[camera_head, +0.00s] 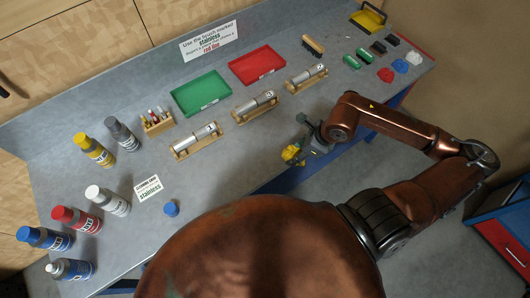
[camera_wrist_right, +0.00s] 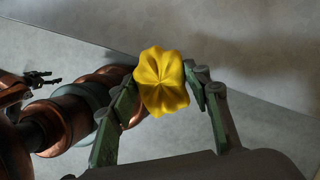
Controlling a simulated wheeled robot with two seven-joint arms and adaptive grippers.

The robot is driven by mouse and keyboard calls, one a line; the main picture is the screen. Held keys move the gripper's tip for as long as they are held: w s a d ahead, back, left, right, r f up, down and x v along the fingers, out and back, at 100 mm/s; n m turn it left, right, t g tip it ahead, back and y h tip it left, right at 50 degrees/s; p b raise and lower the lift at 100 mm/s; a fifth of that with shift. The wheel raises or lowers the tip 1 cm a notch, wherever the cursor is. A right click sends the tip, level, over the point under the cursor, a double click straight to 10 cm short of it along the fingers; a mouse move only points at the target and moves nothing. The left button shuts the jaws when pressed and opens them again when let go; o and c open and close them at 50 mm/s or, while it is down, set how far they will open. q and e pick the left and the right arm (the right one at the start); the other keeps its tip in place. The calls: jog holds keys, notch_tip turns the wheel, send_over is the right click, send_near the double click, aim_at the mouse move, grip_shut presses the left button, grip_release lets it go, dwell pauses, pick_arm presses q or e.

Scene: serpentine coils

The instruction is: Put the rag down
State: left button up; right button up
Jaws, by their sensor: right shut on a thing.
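My right gripper (camera_head: 298,149) is shut on a yellow crumpled rag (camera_head: 291,154). It holds the rag just beyond the front edge of the grey bench, on the near side of the metal cylinders. In the right wrist view the rag (camera_wrist_right: 162,82) is bunched between the two green fingers, with folds meeting near its middle. My left gripper is not in the head view. A small dark jaw-like part beside a copper arm shows at the left of the right wrist view, too small to judge.
Metal cylinders on wooden cradles (camera_head: 195,140) stand mid-bench, behind them a green tray (camera_head: 202,93) and a red tray (camera_head: 257,65). Several bottles (camera_head: 76,219) stand at left. White, blue (camera_head: 400,66) and red cloths lie at right. Bare bench lies in front of the cradles.

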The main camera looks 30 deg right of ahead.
jog(key=shift+s+d+r+m+h, duration=0.3)
jog(key=shift+r+m, duration=0.2)
jog(key=shift+m, duration=0.3)
jog(key=shift+w, duration=0.1)
jog(key=w+a+f+p, duration=0.2)
jog(key=w+a+f, duration=0.15)
jog(key=w, duration=0.45)
send_near(262, 152)
jog(key=shift+w+a+f, duration=0.35)
jog(key=shift+a+f, duration=0.1)
jog(key=shift+f, duration=0.15)
jog(key=shift+w+f, duration=0.15)
jog(key=shift+f, duration=0.05)
jog(key=p+x, duration=0.1)
jog(key=x, duration=0.2)
jog(key=shift+f, duration=0.1)
jog(key=shift+d+f, duration=0.1)
jog(key=shift+f, duration=0.4)
jog(key=o, duration=0.9)
jog(key=shift+o, duration=0.8)
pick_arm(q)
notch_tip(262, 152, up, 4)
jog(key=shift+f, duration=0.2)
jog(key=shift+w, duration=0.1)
pick_arm(e)
jog(key=shift+r, duration=0.1)
